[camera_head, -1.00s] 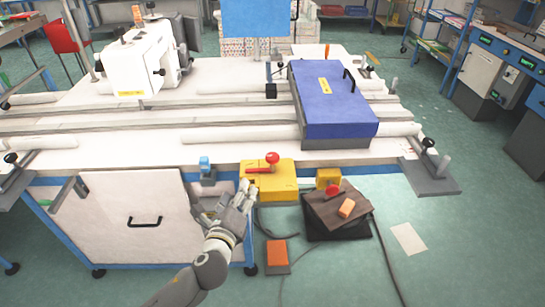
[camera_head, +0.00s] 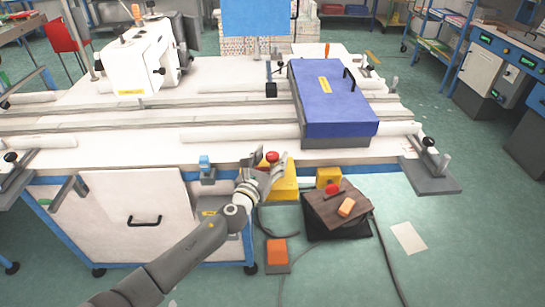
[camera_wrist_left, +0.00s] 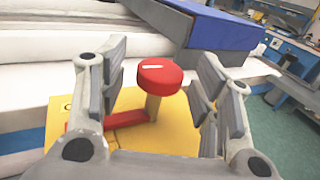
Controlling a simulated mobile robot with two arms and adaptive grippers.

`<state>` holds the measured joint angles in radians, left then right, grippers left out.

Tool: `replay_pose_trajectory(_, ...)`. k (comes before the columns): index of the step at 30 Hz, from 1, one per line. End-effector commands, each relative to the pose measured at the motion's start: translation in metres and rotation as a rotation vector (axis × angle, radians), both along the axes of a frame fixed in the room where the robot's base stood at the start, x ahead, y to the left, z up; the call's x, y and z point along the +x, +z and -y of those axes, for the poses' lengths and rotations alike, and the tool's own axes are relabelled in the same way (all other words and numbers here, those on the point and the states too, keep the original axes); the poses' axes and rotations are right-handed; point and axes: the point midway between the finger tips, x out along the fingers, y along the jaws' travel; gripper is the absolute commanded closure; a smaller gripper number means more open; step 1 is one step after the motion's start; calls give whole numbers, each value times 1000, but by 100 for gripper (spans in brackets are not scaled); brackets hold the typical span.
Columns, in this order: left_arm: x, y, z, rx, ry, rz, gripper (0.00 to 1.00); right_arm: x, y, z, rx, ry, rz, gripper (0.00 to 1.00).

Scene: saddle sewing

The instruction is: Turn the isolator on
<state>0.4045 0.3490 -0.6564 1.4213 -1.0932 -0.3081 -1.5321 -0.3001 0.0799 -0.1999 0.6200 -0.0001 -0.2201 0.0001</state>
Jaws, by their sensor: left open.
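The isolator is a yellow box (camera_head: 285,188) at the front edge of the sewing table. Its red round knob (camera_head: 272,156) shows just beyond my left gripper (camera_head: 268,170). In the left wrist view, the red knob (camera_wrist_left: 160,74) has a white mark and stands on a tan post, with a flat red lever (camera_wrist_left: 110,122) reaching left from it over the yellow face (camera_wrist_left: 165,135). My left gripper (camera_wrist_left: 160,95) is open, its fingers either side of the knob in that picture. I cannot tell that they touch it. My right gripper is not in view.
A smaller yellow box (camera_head: 328,177) sits to the right. A dark pedal with a brown plate (camera_head: 335,212) and an orange pedal (camera_head: 277,250) are on the floor. A blue cover box (camera_head: 335,105) and a white sewing machine (camera_head: 135,62) stand on the table.

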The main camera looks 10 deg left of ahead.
Motion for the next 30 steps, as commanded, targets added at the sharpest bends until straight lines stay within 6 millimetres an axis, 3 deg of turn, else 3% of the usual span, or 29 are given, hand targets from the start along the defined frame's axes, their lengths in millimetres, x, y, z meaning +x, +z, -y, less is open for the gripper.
replay_pose_trajectory(6, 12, 0, 3, -1, 0, -1, 42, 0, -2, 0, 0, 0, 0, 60)
replay_pose_trajectory(14, 13, 0, 3, -1, 0, -1, 42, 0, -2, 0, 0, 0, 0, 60)
replay_pose_trajectory(27, 13, 0, 3, -1, 0, -1, 97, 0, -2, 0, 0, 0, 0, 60)
replay_pose_trajectory(30, 13, 0, 3, -1, 0, -1, 100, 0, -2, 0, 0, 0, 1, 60)
